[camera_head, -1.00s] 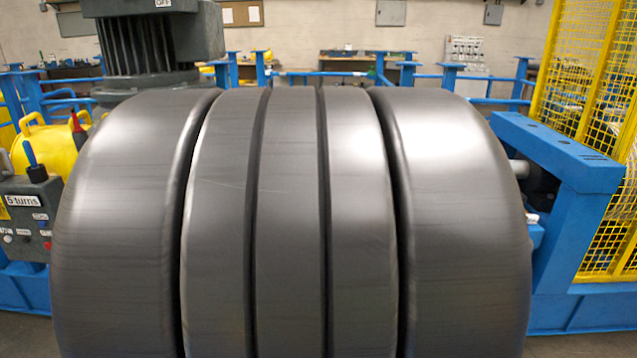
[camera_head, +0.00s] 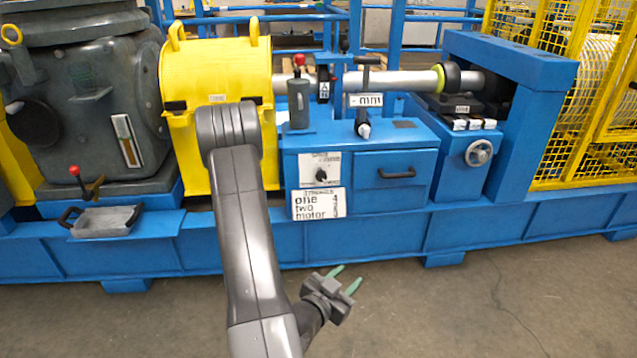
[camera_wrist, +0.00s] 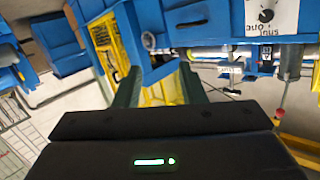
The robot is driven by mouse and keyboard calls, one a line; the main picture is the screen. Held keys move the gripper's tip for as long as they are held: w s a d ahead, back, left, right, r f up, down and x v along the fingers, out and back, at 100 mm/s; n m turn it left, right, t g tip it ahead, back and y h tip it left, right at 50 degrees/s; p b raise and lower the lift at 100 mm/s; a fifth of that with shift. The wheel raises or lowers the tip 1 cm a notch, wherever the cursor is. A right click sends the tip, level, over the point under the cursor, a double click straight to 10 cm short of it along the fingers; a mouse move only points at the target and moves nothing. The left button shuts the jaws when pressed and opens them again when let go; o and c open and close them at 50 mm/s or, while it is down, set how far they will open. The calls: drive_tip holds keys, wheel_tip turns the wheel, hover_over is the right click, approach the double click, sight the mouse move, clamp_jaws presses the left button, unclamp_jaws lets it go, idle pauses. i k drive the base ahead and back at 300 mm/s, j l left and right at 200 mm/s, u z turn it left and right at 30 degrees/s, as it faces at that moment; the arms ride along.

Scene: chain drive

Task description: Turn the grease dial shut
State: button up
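A small black dial (camera_head: 321,174) sits on a white plate on the front of the blue cabinet, above a white label card (camera_head: 319,203) reading "one", "two", "motor". A black knob on a white plate with lettering also shows at the top right of the wrist view (camera_wrist: 266,15); it looks like the same dial. My gripper (camera_head: 346,278) is below and slightly right of the dial, in front of the blue base and apart from everything. Its two green fingers are spread, with nothing between them. The dial's exact pointer setting is too small to read.
The blue cabinet (camera_head: 360,147) has a drawer with a black handle to the dial's right. A handwheel (camera_head: 478,153) stands farther right, near the yellow mesh cage (camera_head: 590,100). A yellow housing (camera_head: 218,75) is behind my arm. The floor in front is clear.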

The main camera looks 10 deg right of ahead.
sight(321, 177)
drive_tip(key=i+l+u, duration=0.1)
drive_tip(key=u, duration=0.3)
drive_tip(key=l+u, duration=0.35)
drive_tip(key=i+l+u, duration=0.1)
drive_tip(key=u, duration=0.3)
drive_tip(key=l+u, duration=0.35)
drive_tip(key=l, duration=1.35)
